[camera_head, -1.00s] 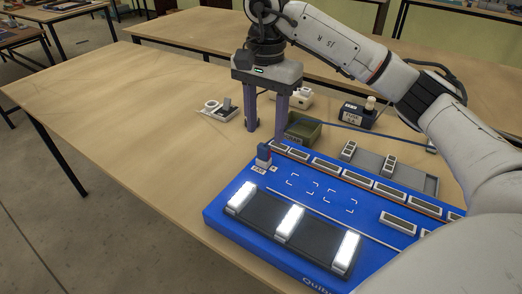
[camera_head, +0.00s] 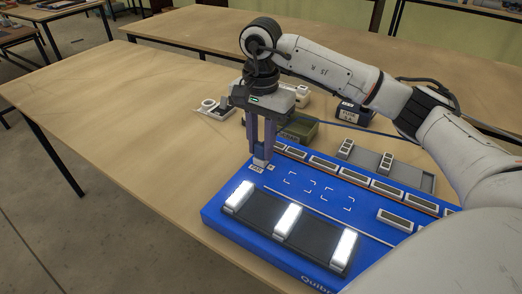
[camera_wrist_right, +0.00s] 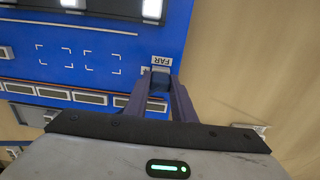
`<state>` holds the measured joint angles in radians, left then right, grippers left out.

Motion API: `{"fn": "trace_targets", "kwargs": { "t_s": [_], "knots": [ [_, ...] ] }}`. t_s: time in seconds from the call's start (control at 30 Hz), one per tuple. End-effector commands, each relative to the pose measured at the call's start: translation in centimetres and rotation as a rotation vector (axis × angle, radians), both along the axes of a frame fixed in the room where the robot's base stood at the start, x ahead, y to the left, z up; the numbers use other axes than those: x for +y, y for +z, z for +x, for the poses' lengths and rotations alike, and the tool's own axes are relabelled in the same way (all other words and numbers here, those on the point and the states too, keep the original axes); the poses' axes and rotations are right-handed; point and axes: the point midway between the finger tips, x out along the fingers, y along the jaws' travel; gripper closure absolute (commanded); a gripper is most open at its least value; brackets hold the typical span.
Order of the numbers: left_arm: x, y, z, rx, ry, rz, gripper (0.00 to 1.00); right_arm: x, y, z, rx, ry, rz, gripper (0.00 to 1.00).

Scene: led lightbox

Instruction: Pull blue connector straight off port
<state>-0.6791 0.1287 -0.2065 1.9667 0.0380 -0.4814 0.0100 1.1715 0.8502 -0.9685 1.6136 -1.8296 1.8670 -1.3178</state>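The blue connector (camera_wrist_right: 160,79) stands at the corner of the blue board, beside a label reading FAR (camera_wrist_right: 161,60). In the head view it is mostly hidden by my fingers. Its pale port (camera_head: 260,162) shows just below the fingertips. My right gripper (camera_head: 262,153) points down over the connector, one finger on each side. In the right wrist view the fingers (camera_wrist_right: 160,84) close in on both sides of the connector with no clear gap. The connector appears still seated at the port. My left gripper is not in view.
The blue lightbox board (camera_head: 215,215) carries three lit panels and a row of pale modules. A grey tray (camera_head: 425,181) lies behind it. A green bin (camera_head: 300,128) and a dark blue box (camera_head: 352,113) stand beyond. The table's left side (camera_head: 120,120) is clear.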

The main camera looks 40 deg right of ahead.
Motion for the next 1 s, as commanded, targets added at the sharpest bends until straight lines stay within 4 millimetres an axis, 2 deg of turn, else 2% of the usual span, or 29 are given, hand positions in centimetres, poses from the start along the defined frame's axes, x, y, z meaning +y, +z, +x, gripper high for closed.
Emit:
{"fn": "trace_targets", "kwargs": {
  "t_s": [0.27, 0.37, 0.73, 0.8, 1.0],
  "knots": [
    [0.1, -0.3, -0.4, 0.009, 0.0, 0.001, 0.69, 0.0, 0.2, 0.0, 0.0, 0.0, 0.0, 0.99],
    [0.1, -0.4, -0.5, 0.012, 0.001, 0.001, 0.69, 0.0, 0.9, 0.1, -0.003, 0.0, 0.0, 0.99],
    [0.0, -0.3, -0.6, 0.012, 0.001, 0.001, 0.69, 0.1, 8.0, 0.1, -0.004, 0.001, 0.002, 0.99],
    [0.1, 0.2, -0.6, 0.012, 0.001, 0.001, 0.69, 0.0, 9.1, 0.1, -0.004, 0.0, -0.001, 0.99],
    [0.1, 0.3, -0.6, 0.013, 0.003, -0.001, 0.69, 0.0, 10.1, 0.0, -0.001, 0.0, 0.0, 0.99]
  ]
}}
